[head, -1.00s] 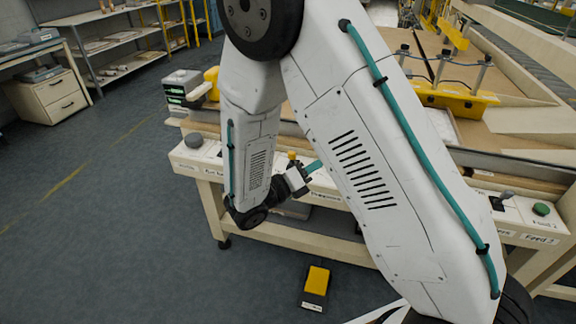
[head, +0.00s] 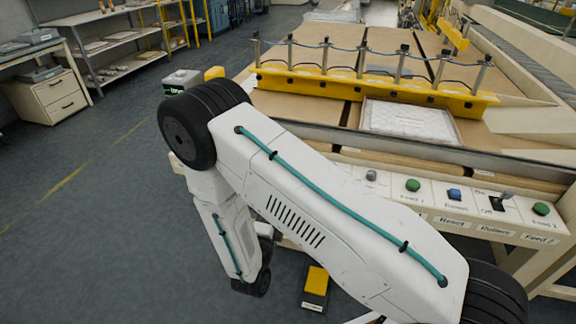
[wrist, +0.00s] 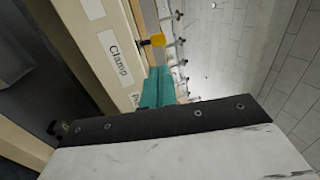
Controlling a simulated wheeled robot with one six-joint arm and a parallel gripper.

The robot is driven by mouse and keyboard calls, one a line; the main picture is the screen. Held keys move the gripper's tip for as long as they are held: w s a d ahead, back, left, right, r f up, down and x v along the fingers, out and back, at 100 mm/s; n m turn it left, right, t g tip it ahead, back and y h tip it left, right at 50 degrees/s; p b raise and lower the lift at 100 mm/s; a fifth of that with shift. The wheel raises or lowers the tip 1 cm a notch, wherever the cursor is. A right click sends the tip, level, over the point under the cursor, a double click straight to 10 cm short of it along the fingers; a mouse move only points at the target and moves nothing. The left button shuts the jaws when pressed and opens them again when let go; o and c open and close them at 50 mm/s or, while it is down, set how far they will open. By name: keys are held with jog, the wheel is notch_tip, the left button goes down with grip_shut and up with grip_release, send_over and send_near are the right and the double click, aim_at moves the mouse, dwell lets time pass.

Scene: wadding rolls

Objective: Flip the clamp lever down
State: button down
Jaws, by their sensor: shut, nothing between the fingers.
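A label reading Clamp (wrist: 116,55) is on the cream panel (wrist: 93,22) in the wrist view. Just right of it is a yellow knob-like piece (wrist: 152,41) at the end of a pale bar, seemingly the clamp lever; its tilt is hard to read. My gripper (wrist: 160,72) shows as teal fingers, closed together and empty, pointing towards that yellow piece. The fingertips appear close to it; I cannot tell whether they touch. In the head view my arm hides the gripper, the lever and the left part of the panel.
The head view shows a panel with a green Feed 1 button (head: 413,185), a blue Reset button (head: 454,194), a black Rollers switch (head: 497,204) and a green Feed 2 button (head: 541,209). Behind is a yellow bar (head: 375,89) with posts. A yellow-black pedal (head: 316,284) lies on the floor.

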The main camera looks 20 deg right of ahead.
jog(key=x, duration=1.3)
jog(key=shift+w+d+r, duration=0.15)
jog(key=shift+w+d, duration=0.05)
jog(key=shift+w, duration=0.05)
